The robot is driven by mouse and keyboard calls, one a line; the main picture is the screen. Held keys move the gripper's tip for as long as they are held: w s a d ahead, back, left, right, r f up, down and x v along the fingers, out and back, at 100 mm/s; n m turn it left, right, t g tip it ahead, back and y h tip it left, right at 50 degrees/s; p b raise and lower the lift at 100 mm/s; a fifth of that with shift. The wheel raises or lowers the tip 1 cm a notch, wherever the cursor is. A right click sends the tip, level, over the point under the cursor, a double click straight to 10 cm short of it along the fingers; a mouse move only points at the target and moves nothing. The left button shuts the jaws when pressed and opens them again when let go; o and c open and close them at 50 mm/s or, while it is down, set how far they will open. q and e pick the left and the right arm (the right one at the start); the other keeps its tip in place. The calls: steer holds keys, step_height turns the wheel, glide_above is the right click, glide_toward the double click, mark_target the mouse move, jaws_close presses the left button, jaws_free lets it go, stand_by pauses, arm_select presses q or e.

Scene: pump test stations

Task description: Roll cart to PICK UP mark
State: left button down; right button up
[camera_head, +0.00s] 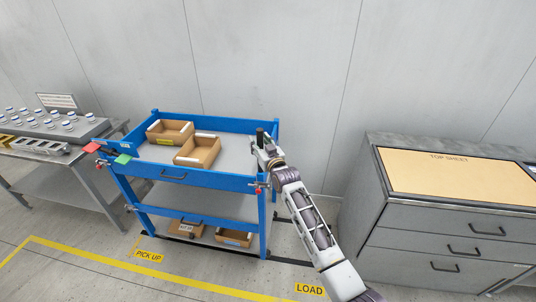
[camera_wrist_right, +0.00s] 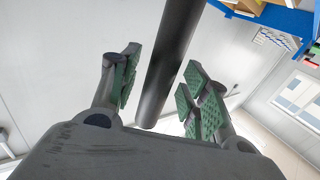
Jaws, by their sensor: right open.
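The blue cart (camera_head: 205,184) stands upright against the back wall, with open-top cardboard boxes on its top tray. The yellow PICK UP mark (camera_head: 149,256) is on the floor just in front of the cart's left end. My right gripper (camera_head: 263,147) is at that post. In the right wrist view, the dark post (camera_wrist_right: 168,65) runs between the open green-padded fingers, with gaps visible on both sides. My left gripper is not in view.
A grey table with several capped vials (camera_head: 52,122) stands left of the cart. A grey drawer cabinet (camera_head: 440,235) stands to the right. The LOAD mark (camera_head: 310,289) is on the floor at front right. Yellow floor tape (camera_head: 90,257) crosses the clear floor in front.

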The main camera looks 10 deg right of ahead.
steer(key=v, duration=1.1)
steer(key=shift+s, duration=0.3)
steer(key=shift+d, duration=0.15)
stand_by(0.5)
